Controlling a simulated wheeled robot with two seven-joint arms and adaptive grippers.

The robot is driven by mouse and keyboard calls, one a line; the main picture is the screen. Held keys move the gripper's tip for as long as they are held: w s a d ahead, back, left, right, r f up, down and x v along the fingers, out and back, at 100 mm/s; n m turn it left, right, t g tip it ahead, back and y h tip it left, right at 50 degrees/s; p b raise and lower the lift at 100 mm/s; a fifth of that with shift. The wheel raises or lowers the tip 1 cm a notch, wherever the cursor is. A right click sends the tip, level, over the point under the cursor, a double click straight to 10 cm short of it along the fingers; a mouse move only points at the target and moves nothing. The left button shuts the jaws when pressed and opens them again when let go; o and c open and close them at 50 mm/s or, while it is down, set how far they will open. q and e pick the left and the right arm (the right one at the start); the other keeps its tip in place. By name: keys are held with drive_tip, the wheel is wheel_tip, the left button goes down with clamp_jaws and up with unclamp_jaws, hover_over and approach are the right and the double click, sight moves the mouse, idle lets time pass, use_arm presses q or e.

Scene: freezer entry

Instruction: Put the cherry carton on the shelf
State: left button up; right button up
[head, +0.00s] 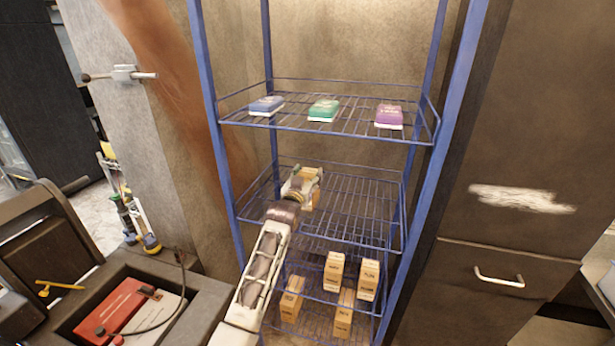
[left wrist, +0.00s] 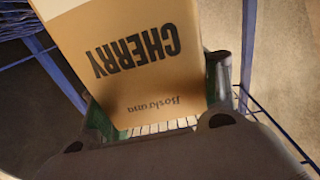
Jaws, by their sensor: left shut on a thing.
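The cherry carton (left wrist: 140,60) is tan with black CHERRY lettering, upside down in the left wrist view. My left gripper (head: 306,184) is shut on it and holds it at the blue wire rack, by the left part of the middle shelf (head: 365,208). In the head view the gripper covers most of the carton, and I cannot tell whether the carton touches the shelf. The rest of the middle shelf looks empty. My right gripper is not in view.
The upper shelf (head: 345,128) holds a blue box (head: 266,106), a green box (head: 323,110) and a purple box (head: 389,117). Several tan cartons (head: 334,270) stand on the lower shelves. Blue posts (head: 215,130) frame the rack. A grey drawer cabinet (head: 500,250) stands right.

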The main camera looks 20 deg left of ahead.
use_arm(q)
drive_tip(key=o, duration=1.9)
drive_tip(key=shift+c, duration=0.2)
drive_tip(key=shift+s, duration=0.1)
drive_tip(key=s+b, duration=0.1)
drive_tip(key=s, duration=1.1)
drive_tip(key=shift+a, duration=0.2)
